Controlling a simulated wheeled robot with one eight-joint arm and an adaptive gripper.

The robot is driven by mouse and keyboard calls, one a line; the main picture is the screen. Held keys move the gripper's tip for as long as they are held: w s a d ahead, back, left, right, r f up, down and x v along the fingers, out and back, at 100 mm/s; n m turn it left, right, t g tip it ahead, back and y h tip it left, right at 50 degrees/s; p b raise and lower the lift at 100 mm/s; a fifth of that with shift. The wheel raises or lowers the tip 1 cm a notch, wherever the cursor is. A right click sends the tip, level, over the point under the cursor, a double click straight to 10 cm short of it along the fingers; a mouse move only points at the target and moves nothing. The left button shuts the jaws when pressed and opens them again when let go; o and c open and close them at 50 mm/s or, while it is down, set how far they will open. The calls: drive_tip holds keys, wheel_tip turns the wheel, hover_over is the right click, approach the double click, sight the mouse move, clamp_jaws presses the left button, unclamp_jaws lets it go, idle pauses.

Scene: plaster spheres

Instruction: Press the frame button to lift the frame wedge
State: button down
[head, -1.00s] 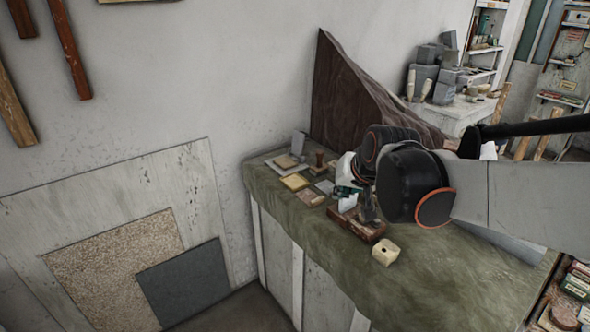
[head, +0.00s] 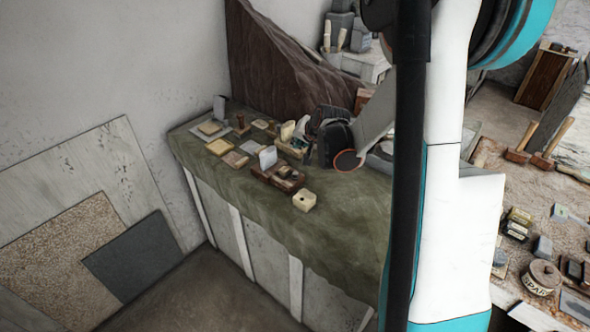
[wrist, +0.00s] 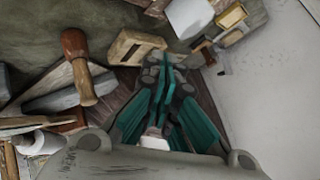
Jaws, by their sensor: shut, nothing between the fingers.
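My gripper (wrist: 163,62) shows in the wrist view with its teal fingers together and nothing between them. In the head view my wrist hangs over the back of the green-covered bench, and the fingertips are hard to make out. A low brown wooden frame (head: 263,176) lies on the bench in front of it, apart from my wrist in the picture. A pale wedge-like piece (head: 268,157) stands upright at its back left, and small dark and tan parts sit in it. I cannot tell for certain which part is the button or whether the wedge is raised.
A cream block with a hole (head: 304,201) sits right of the frame. Tan blocks (head: 219,146) and a small wooden-handled tool (head: 240,124) lie to the left. The bench's green front (head: 345,235) is clear. A wooden-handled tool (wrist: 80,65) shows in the wrist view.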

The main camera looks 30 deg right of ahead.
drive_tip(key=shift+f, duration=0.2)
idle(0.3)
wheel_tip(320, 180, down, 8)
drive_tip(key=b, duration=0.6)
drive_tip(key=shift+f, duration=0.25)
drive_tip(key=shift+f+b, duration=0.1)
drive_tip(key=shift+b, duration=0.2)
idle(0.8)
drive_tip(key=shift+f+b, duration=0.3)
drive_tip(key=shift+f+b, duration=0.55)
drive_tip(key=shift+f, duration=0.05)
idle(0.8)
drive_tip(key=shift+r, duration=0.15)
drive_tip(key=shift+r+p, duration=0.6)
drive_tip(key=shift+r, duration=0.3)
drive_tip(key=shift+r+p, duration=1.6)
drive_tip(key=shift+r, duration=0.9)
